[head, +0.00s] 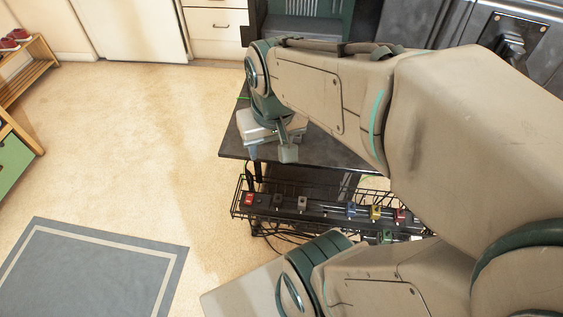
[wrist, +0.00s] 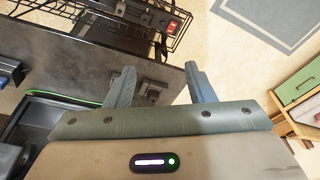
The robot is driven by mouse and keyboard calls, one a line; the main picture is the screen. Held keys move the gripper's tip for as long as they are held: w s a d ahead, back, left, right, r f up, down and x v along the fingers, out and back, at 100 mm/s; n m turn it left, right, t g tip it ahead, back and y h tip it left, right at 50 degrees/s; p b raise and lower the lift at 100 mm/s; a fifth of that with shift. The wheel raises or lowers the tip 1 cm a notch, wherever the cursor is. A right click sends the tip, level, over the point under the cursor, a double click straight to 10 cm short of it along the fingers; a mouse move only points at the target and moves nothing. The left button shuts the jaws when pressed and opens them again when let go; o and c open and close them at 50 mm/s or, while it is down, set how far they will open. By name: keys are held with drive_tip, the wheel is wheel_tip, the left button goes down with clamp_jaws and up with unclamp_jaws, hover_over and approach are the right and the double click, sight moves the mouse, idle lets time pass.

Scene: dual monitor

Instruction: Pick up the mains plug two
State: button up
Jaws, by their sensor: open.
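Several plugs sit in a row on a dark power strip (head: 325,208) in a black wire basket (head: 236,204) below the front of the dark table. They include a black plug (head: 302,202), a blue plug (head: 351,210), a yellow plug (head: 376,212) and a red plug (head: 400,215). No label tells which is mains plug two. My gripper (head: 270,150) is open and empty above the left part of the table, apart from the strip. In the wrist view, my two fingers (wrist: 161,76) are spread, and the strip's red switch (wrist: 173,26) shows beyond them.
The dark tabletop (head: 330,150) lies behind the basket, partly hidden by my arm. Cables hang below the basket. A grey rug (head: 90,270) and bare floor are at left. A wooden shelf with a green drawer (head: 12,165) stands at the far left.

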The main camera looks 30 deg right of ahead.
drive_tip(key=w+d+f+m+g+b, duration=0.1)
drive_tip(key=d+f+m+b, duration=0.15)
drive_tip(key=f+b, duration=0.4)
drive_tip(key=d+f+m+b, duration=0.1)
drive_tip(key=d+f+b, duration=0.3)
drive_tip(key=f+b, duration=0.25)
drive_tip(key=w+d+f+m+g+b, duration=0.1)
drive_tip(key=d+f+m+b, duration=0.15)
drive_tip(key=f+b, duration=0.4)
drive_tip(key=b, duration=0.4)
approach(302, 201)
wheel_tip(302, 201, down, 5)
drive_tip(key=shift+s+a+f, duration=0.1)
drive_tip(key=shift+a, duration=0.05)
drive_tip(key=f+b, duration=0.1)
drive_tip(key=f, duration=0.1)
drive_tip(key=f+b, duration=0.2)
drive_tip(key=f, duration=0.1)
drive_tip(key=shift+w+d+f, duration=0.2)
drive_tip(key=shift+w, duration=0.05)
drive_tip(key=shift+r, duration=0.1)
clamp_jaws()
